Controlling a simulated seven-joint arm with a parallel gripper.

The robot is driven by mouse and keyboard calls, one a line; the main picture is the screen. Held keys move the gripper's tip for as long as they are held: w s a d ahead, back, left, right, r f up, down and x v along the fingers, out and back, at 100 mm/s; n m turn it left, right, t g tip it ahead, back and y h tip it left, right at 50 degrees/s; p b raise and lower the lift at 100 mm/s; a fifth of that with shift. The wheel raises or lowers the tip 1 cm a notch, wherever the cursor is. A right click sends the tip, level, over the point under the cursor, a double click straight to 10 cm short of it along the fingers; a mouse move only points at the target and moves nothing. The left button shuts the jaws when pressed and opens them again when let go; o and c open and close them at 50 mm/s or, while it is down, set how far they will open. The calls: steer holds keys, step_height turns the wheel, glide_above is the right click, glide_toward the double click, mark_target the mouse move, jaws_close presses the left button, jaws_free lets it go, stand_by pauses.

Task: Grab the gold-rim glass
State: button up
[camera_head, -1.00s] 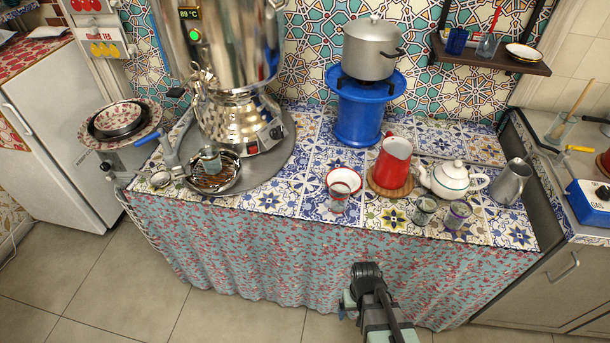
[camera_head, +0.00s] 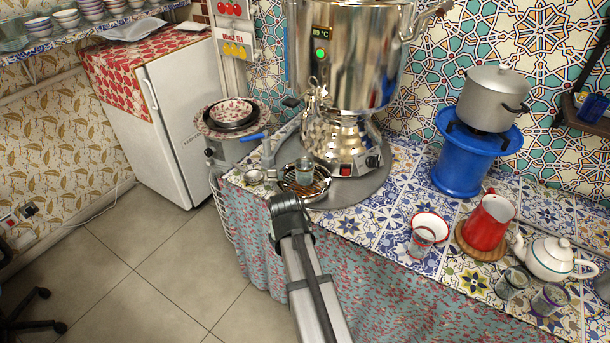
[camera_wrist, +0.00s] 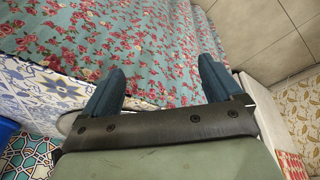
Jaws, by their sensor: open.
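Several small glasses stand on the tiled counter. One glass (camera_head: 305,171) is on the round metal tray (camera_head: 323,196) under the samovar. Another glass (camera_head: 421,242) is at the front of the red-rimmed bowl. Two more, a clear glass (camera_head: 512,283) and a purplish glass (camera_head: 549,299), stand in front of the white teapot. I cannot tell which one has the gold rim. My gripper (camera_head: 287,204) is in front of the counter, below the tray. In the wrist view my gripper (camera_wrist: 161,84) is open and empty, facing the floral curtain, with no glass in sight.
The large samovar (camera_head: 352,60) stands behind the tray. A red pitcher (camera_head: 487,224), a white teapot (camera_head: 548,258) and a blue stand (camera_head: 460,160) with a pot occupy the right side. Open floor (camera_head: 150,270) lies left of the curtained counter (camera_head: 395,300).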

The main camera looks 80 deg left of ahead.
mark_target(306, 171)
steer(key=s+a+r+m+t, duration=0.15)
steer(key=a+r+m, duration=0.25)
steer(key=a+r, duration=0.7)
steer(key=w+a+m, duration=0.1)
steer(key=w+a, duration=0.1)
steer(key=w+a+m, duration=0.2)
steer(key=w, duration=0.1)
steer(key=w+a+m, duration=0.1)
steer(key=w+a, duration=0.1)
steer(key=shift+w+a+m+t, duration=0.1)
steer(key=shift+w+m+t, duration=0.15)
steer(key=shift+m, duration=0.05)
steer(key=shift+w+a, duration=0.65)
steer(key=shift+a, duration=0.1)
steer(key=x, duration=0.4)
steer(key=shift+d, duration=0.1)
steer(key=shift+w+f, duration=0.1)
steer(key=shift+f, duration=0.4)
steer(key=c, duration=1.2)
steer(key=shift+c, duration=0.2)
